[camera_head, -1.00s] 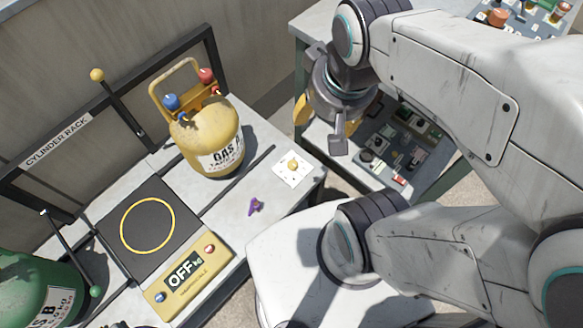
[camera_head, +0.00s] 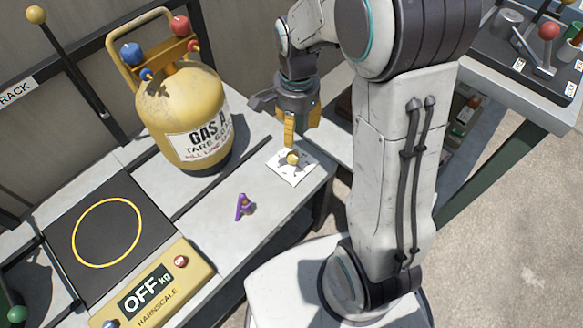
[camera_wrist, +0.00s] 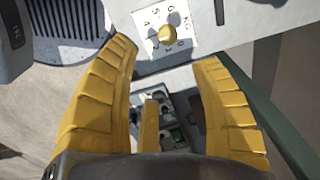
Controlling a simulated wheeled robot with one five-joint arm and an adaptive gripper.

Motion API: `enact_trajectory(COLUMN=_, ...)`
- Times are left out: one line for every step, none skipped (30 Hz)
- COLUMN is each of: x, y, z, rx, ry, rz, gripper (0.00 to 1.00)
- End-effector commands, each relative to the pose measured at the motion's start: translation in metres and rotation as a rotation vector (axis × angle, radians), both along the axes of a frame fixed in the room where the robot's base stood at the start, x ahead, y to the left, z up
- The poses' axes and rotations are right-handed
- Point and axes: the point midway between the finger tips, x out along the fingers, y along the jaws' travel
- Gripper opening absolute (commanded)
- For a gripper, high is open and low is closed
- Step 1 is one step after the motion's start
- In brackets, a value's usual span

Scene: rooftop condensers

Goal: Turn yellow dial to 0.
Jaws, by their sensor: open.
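The yellow dial (camera_head: 292,158) is a small round knob on a white marked plate (camera_head: 281,174) near the right end of the grey bench. In the wrist view the dial (camera_wrist: 168,33) is at the top centre, with black characters around it; which mark it points to is too small to tell. My gripper (camera_head: 283,122) hangs just above and behind the dial, its yellow-padded fingers spread and empty. In the wrist view my gripper (camera_wrist: 165,58) has its fingers apart, with the dial beyond the tips, not between them. Contact cannot be made out in the head view.
A yellow GAS A cylinder (camera_head: 185,115) stands left of my gripper. A purple item (camera_head: 243,207) lies on the bench. A scale with a black plate (camera_head: 85,205) and an OFF display (camera_head: 147,292) is at left. Another table (camera_head: 530,95) stands at right.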

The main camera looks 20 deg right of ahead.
Motion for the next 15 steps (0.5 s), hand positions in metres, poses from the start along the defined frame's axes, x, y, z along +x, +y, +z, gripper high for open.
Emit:
enact_trajectory(x=0.005, y=0.0, z=-0.026, rx=0.001, ry=0.011, rz=-0.034, gripper=0.58)
enact_trajectory(x=0.007, y=0.0, z=-0.034, rx=0.002, ry=0.016, rz=-0.056, gripper=0.58)
enact_trajectory(x=0.01, y=0.0, z=-0.043, rx=0.003, ry=0.022, rz=-0.081, gripper=0.58)
enact_trajectory(x=0.012, y=0.0, z=-0.049, rx=0.003, ry=0.025, rz=-0.097, gripper=0.58)
enact_trajectory(x=0.013, y=0.001, z=-0.055, rx=0.004, ry=0.028, rz=-0.113, gripper=0.58)
enact_trajectory(x=0.015, y=0.001, z=-0.061, rx=0.004, ry=0.032, rz=-0.131, gripper=0.58)
enact_trajectory(x=0.016, y=0.001, z=-0.066, rx=0.004, ry=0.035, rz=-0.143, gripper=0.58)
enact_trajectory(x=0.017, y=0.001, z=-0.069, rx=0.004, ry=0.037, rz=-0.153, gripper=0.58)
enact_trajectory(x=0.019, y=0.001, z=-0.073, rx=0.004, ry=0.039, rz=-0.166, gripper=0.58)
enact_trajectory(x=0.019, y=0.001, z=-0.075, rx=0.004, ry=0.04, rz=-0.173, gripper=0.58)
enact_trajectory(x=0.02, y=0.001, z=-0.078, rx=0.004, ry=0.042, rz=-0.179, gripper=0.58)
enact_trajectory(x=0.021, y=0.001, z=-0.081, rx=0.004, ry=0.044, rz=-0.185, gripper=0.58)
enact_trajectory(x=0.021, y=0.001, z=-0.083, rx=0.004, ry=0.045, rz=-0.189, gripper=0.58)
enact_trajectory(x=0.021, y=0.001, z=-0.086, rx=0.004, ry=0.045, rz=-0.192, gripper=0.58)
enact_trajectory(x=0.021, y=0.001, z=-0.09, rx=0.004, ry=0.046, rz=-0.194, gripper=0.58)
